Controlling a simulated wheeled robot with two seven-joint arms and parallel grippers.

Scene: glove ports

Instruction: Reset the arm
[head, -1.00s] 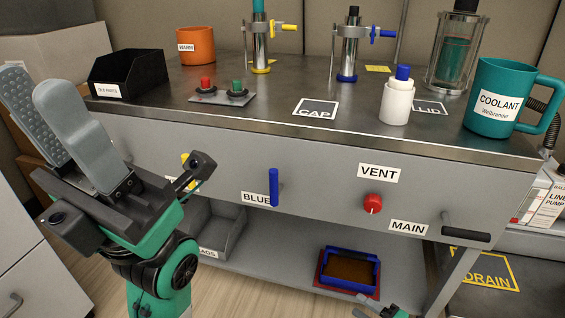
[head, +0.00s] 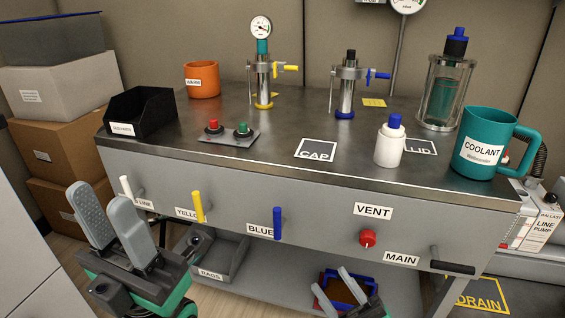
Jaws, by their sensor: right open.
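My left gripper (head: 100,194) is at the lower left, in front of the bench's left end. Its two grey fingers point up with a gap between them, and nothing is held. My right gripper (head: 332,280) is at the bottom edge, right of centre. Its fingers are apart and empty, and they overlap the blue tray (head: 365,282) on the lower shelf in the picture; I cannot tell the distance. Most of the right arm is out of view.
The bench front has white, yellow (head: 198,207) and blue (head: 277,223) handles, a red VENT knob (head: 367,238) and a MAIN handle (head: 452,267). On top stand a black bin (head: 140,112), white bottle (head: 389,146) and COOLANT mug (head: 484,145). Boxes (head: 65,150) stand at left.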

